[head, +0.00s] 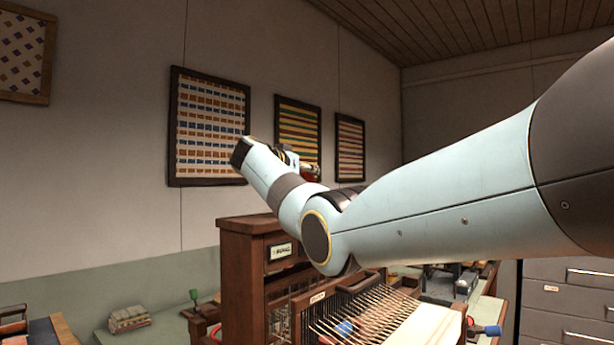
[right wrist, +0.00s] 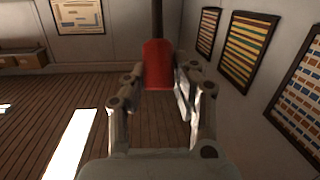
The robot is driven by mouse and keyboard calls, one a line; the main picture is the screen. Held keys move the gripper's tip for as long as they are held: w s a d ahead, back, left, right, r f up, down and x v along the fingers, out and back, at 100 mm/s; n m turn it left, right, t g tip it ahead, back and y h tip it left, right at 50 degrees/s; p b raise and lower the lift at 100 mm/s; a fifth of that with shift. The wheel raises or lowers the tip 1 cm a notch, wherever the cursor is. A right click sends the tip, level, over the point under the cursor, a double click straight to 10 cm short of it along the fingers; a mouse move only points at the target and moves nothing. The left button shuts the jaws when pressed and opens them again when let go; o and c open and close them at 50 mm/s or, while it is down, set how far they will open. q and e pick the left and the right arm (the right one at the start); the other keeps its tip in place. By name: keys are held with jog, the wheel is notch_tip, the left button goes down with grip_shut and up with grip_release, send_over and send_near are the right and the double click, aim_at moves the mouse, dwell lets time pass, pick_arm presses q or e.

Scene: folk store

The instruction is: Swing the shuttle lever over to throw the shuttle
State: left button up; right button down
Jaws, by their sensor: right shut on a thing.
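The shuttle lever's red grip (right wrist: 157,66) shows in the right wrist view, with a dark rod running from it to the top edge of the picture. My right gripper (right wrist: 159,82) has a finger on each side of the grip and is shut on it. In the head view the red grip (head: 311,172) shows only in part, beside my right gripper (head: 297,162), above the wooden loom (head: 240,275). My arm hides part of the loom and the lever's rod. The shuttle cannot be made out for certain. My left gripper is not in view.
Slanting threads (head: 350,315) and pale cloth (head: 425,328) lie at the loom's front. A grey drawer cabinet (head: 565,300) stands at the right. Framed textiles (head: 209,127) hang on the back wall. The air around my right forearm looks clear.

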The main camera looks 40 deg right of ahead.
jog(key=shift+f, duration=0.25)
jog(key=c, duration=1.3)
grip_release()
jog(key=shift+c, duration=0.2)
jog(key=o, duration=0.3)
jog(key=shift+r, duration=0.15)
jog(key=shift+o, duration=0.2)
jog(key=shift+a, duration=0.1)
jog(key=v, duration=1.2)
